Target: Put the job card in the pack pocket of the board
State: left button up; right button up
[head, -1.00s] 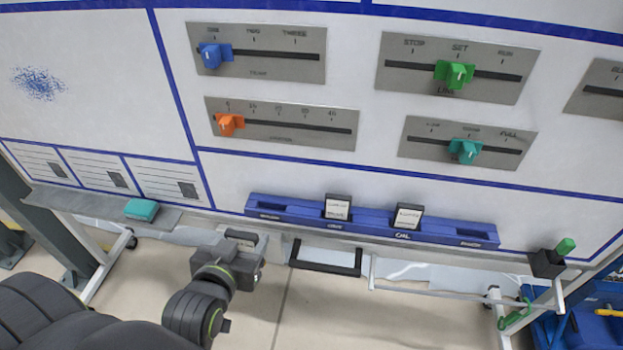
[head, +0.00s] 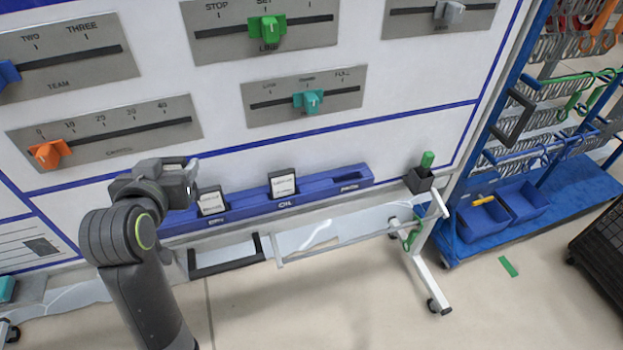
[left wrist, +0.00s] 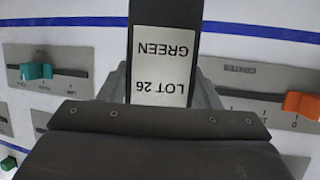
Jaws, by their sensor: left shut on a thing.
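The job card (left wrist: 163,65), black with a white label reading "LOT 26 GREEN", is between my left gripper's fingers in the left wrist view, upside down in the picture. In the head view my left gripper (head: 188,178) is shut in front of the board (head: 230,155), left of the card pockets, and hides the held card. The blue pocket rail (head: 320,187) runs along the board's lower edge. Its right-end pocket (head: 350,180) is empty; its small label looks like "PACK" but is blurred. My right gripper is not in view.
Two other cards stand in the rail, one (head: 211,201) close beside my left gripper and one (head: 283,184) in the middle. Slider panels (head: 305,96) are above. A dark holder with a green marker (head: 427,160) is right of the rail. A blue rack (head: 470,235) stands further right.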

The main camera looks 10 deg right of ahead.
aim_at(347, 185)
jog(key=i+l+u, duration=0.15)
jog(key=l, duration=0.8)
jog(key=l+u, duration=0.15)
jog(key=l, duration=0.75)
jog(key=i+l+u, duration=0.1)
jog(key=l, duration=0.35)
jog(key=i+l+u, duration=0.1)
jog(key=l, duration=0.4)
jog(key=i+l+u, duration=0.1)
jog(key=l, duration=0.35)
